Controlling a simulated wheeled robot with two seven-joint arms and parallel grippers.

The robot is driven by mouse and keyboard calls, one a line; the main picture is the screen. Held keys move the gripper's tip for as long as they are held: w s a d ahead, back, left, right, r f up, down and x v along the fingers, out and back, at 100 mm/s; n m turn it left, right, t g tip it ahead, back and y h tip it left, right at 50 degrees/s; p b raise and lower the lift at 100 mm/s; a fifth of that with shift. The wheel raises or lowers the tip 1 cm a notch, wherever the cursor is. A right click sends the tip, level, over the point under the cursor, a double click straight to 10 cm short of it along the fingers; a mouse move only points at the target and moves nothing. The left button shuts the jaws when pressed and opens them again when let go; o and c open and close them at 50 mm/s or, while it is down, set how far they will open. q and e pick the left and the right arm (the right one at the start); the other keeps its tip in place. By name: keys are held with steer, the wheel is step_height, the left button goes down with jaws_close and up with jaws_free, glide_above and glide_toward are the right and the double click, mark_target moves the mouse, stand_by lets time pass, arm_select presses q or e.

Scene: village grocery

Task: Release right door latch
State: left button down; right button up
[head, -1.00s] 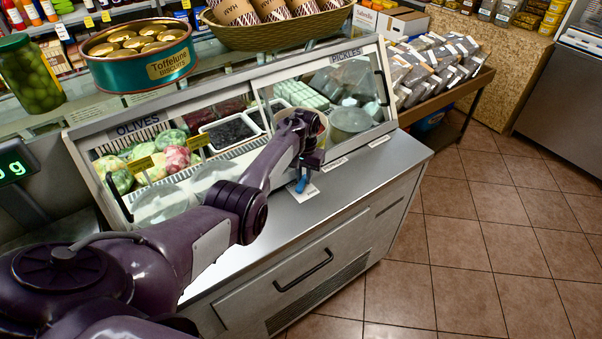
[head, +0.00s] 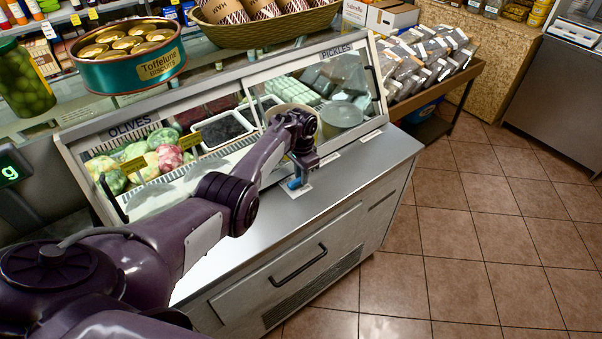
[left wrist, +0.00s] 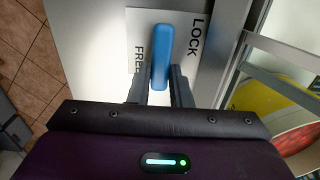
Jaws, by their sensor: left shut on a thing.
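The right door latch is a blue lever (left wrist: 162,50) on a white plate (left wrist: 193,40) lettered LOCK on the right and FREE on the left in the left wrist view. The lever stands nearly upright in that picture, between the two words. My left gripper (left wrist: 161,88) is shut on the lever, one dark finger on each side. In the head view my left gripper (head: 302,174) is at the counter in front of the right sliding door (head: 322,78), and the blue lever (head: 294,184) shows just below it. My right gripper is not in view.
The glass display case (head: 120,128) has tilted glass doors with tubs of food behind. A steel ledge (head: 345,165) runs in front. A biscuit tin (head: 130,62) and a basket (head: 270,32) stand on top. The tiled floor (head: 480,235) at right is clear.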

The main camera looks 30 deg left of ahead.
arm_select(q)
steer(key=shift+w+r, duration=0.1)
steer(key=c, duration=1.3)
jaws_free()
steer(key=shift+r, duration=0.3)
step_height(320, 180, up, 7)
steer(key=shift+f, duration=0.1)
